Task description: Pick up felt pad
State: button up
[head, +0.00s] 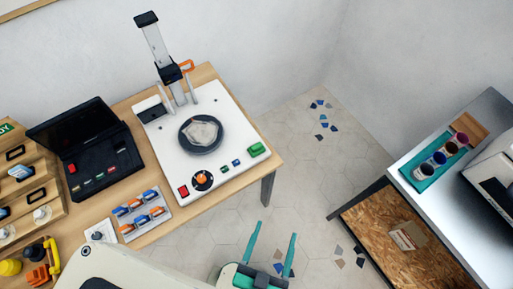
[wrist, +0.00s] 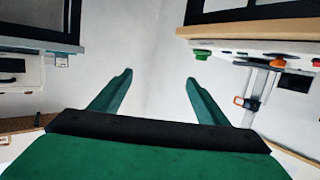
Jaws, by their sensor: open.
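I cannot make out a felt pad for certain. A pale grey, uneven-edged piece (head: 202,131) lies on a dark round plate (head: 187,143) on the white machine (head: 232,110); it may be the pad, but its material is too small to tell. My gripper (head: 275,229) is open and empty, with green fingers over the floor, to the lower right of the machine and apart from it. In the wrist view my gripper (wrist: 158,77) has nothing between its spread fingers. That view shows the machine (wrist: 240,46) upside down at the right.
The wooden table (head: 235,84) also holds a black open case (head: 85,150), a tray of blue and orange items (head: 140,214) and a wooden rack (head: 30,180). At right, a grey bench (head: 485,125) carries a teal tray of cups (head: 424,180).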

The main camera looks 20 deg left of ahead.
jog(key=w+d+r+n+t+h, duration=0.1)
jog(key=w+d, duration=0.4)
jog(key=w, duration=0.5)
jog(key=w+d+r, duration=0.1)
jog(key=w+d, duration=0.3)
jog(key=w, duration=0.7)
jog(key=w+d+r+m+g+h, duration=0.2)
jog(key=w+d+r+m+h, duration=0.3)
jog(key=w+r+m, duration=0.35)
jog(key=w+d+r+m+g+h, duration=0.2)
jog(key=w+d+r+m+h, duration=0.3)
jog(key=w+r+m, duration=0.3)
jog(key=m+g+y, duration=1)
jog(key=g+y, duration=0.1)
jog(key=g, duration=0.1)
send_over(256, 146)
notch_tip(256, 146, down, 14)
notch_tip(256, 146, down, 10)
jog(key=shift+w+f, duration=0.1)
jog(key=shift+f, duration=0.15)
jog(key=c, duration=1.2)
